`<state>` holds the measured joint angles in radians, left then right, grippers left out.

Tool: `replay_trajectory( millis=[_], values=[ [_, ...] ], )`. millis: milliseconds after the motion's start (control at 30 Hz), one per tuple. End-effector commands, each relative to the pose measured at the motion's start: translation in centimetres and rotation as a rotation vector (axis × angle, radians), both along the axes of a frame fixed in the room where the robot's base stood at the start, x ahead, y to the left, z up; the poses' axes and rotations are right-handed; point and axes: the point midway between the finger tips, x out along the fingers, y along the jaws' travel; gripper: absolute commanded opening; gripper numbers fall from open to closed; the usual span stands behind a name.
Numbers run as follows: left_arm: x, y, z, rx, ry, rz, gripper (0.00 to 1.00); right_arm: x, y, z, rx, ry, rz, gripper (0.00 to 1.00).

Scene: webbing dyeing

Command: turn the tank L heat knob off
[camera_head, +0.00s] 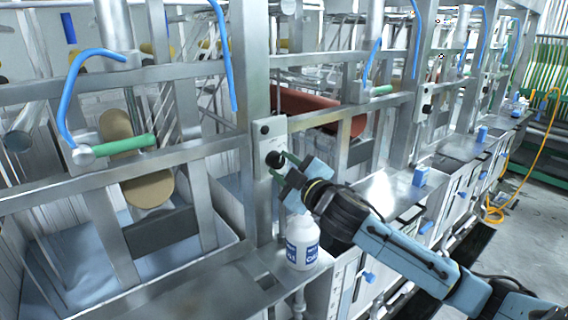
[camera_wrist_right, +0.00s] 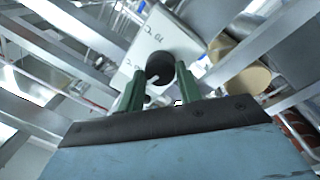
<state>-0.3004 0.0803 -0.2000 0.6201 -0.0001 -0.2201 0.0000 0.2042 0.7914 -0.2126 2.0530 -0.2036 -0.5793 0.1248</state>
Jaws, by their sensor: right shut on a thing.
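A round black knob (camera_head: 274,158) sits on a pale control plate (camera_head: 262,140) fixed to a steel upright. I take it to be the heat knob; its label is not readable in the head view. In the right wrist view the knob (camera_wrist_right: 160,66) shows a short white mark near its lower edge, and the plate (camera_wrist_right: 150,38) carries small dark markings. My right gripper (camera_head: 282,166) reaches in from the lower right, its green fingers (camera_wrist_right: 160,88) on either side of the knob, shut on it. My left gripper is not in view.
A white bottle with a blue label (camera_head: 302,242) stands on the steel ledge just below my right gripper. A blue box (camera_head: 420,176) stands further along the ledge. Steel frames and blue hoses (camera_head: 230,60) surround the plate. Floor is open at the right.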

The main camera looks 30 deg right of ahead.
Motion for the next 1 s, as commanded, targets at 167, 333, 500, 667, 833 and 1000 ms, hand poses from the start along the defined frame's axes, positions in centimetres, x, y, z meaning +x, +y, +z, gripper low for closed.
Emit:
replay_trajectory(
  millis=[167,333,500,667,833,1000],
  values=[
    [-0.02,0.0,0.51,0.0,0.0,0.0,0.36,0.01,-0.06,0.11,-0.118,-0.01,0.0,0.12],
    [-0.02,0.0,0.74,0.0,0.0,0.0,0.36,0.0,-0.08,0.1,-0.196,-0.017,-0.001,0.12],
    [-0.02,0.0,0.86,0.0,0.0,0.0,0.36,0.0,-0.07,0.08,-0.24,-0.022,0.001,0.12],
    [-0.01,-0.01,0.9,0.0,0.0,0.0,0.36,0.01,-0.07,0.06,-0.259,-0.023,0.001,0.12],
    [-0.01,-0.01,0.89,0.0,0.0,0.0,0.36,0.01,-0.08,0.05,-0.261,-0.022,0.0,0.12],
    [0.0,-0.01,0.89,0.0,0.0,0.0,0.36,0.01,-0.09,0.06,-0.261,-0.022,0.0,0.12]
  ],
)
